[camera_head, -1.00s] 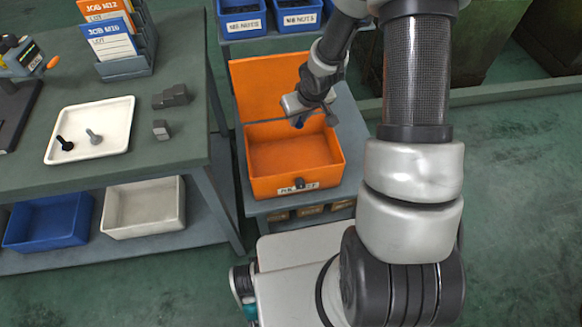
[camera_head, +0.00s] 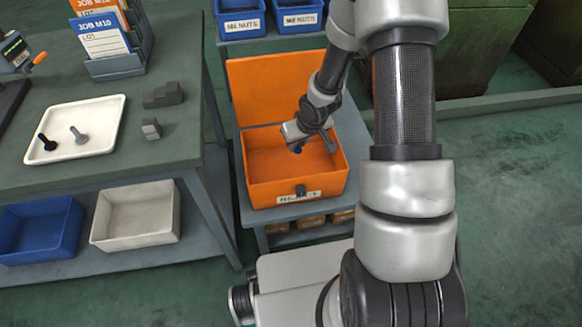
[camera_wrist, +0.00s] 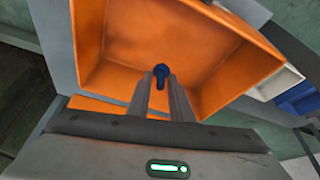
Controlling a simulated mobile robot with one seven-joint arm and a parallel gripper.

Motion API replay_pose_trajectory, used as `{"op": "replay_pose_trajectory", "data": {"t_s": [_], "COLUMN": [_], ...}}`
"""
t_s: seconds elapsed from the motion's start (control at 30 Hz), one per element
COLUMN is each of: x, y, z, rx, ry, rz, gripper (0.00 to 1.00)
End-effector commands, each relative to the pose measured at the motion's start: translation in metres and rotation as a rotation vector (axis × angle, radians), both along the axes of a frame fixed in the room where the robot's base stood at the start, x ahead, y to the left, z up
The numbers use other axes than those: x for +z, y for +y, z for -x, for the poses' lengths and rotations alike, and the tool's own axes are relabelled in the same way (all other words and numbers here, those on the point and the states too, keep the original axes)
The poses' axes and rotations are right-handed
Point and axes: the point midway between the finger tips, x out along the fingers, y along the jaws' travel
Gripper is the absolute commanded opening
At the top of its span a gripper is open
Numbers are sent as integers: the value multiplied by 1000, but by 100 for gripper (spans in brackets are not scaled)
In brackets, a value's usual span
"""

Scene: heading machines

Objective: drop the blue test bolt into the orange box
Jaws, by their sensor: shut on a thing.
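The orange box (camera_head: 262,190) stands open on a small grey stand, its lid raised at the back and a label on its front. My gripper (camera_head: 299,146) is over the back right part of the box, pointing down. It is shut on the blue test bolt (camera_head: 301,147), of which only a small part shows in the head view. In the wrist view the blue bolt (camera_wrist: 161,71) sits between the two fingertips (camera_wrist: 161,86), with the inside of the orange box (camera_wrist: 215,50) behind it. I cannot tell the exact height of the bolt above the box floor.
On the green bench at left, a white tray (camera_head: 98,108) holds a dark bolt (camera_head: 47,143) and a grey bolt (camera_head: 79,135). Grey blocks (camera_head: 162,96) lie beside it. Blue (camera_head: 40,228) and white (camera_head: 135,213) bins are on the lower shelf. Blue nut bins (camera_head: 240,20) stand behind.

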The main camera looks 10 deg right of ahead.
Motion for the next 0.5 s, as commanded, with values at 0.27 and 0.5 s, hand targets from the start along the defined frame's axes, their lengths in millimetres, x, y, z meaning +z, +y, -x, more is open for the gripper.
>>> {"op": "replay_pose_trajectory", "data": {"t_s": [0.27,0.5], "x": [1,1], "y": [0,0], "z": [0,0], "rx": [0,-1], "ry": [0,0], "rz": [0,0], "gripper": [38,41]}}
